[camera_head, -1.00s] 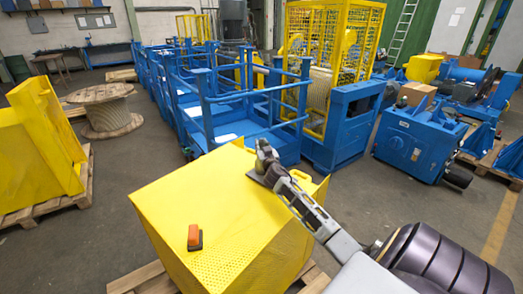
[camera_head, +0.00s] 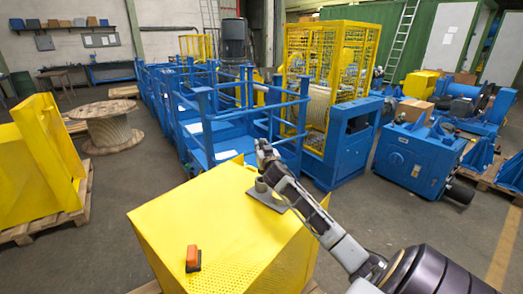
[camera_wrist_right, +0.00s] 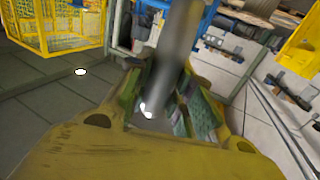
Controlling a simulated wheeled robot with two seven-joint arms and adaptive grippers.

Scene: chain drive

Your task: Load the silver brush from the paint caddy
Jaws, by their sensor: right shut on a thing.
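My right gripper (camera_head: 265,152) comes in from the right over the yellow box (camera_head: 215,215). A grey flat piece with a short round stub (camera_head: 265,194) is just below it, over the box's far right part. The right wrist view shows my right gripper (camera_wrist_right: 165,105) shut on a blurred grey cylinder (camera_wrist_right: 176,45). I cannot tell whether that cylinder is the silver brush or another part. An orange and black block (camera_head: 193,258) lies on the near part of the box top. I cannot make out a paint caddy. My left gripper is out of view.
Blue railed frames (camera_head: 235,115) stand behind the box, with a yellow mesh cage (camera_head: 338,70) behind right. Another yellow piece (camera_head: 35,160) sits on a pallet at left, near a wooden spool (camera_head: 105,125). The middle of the box top is clear.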

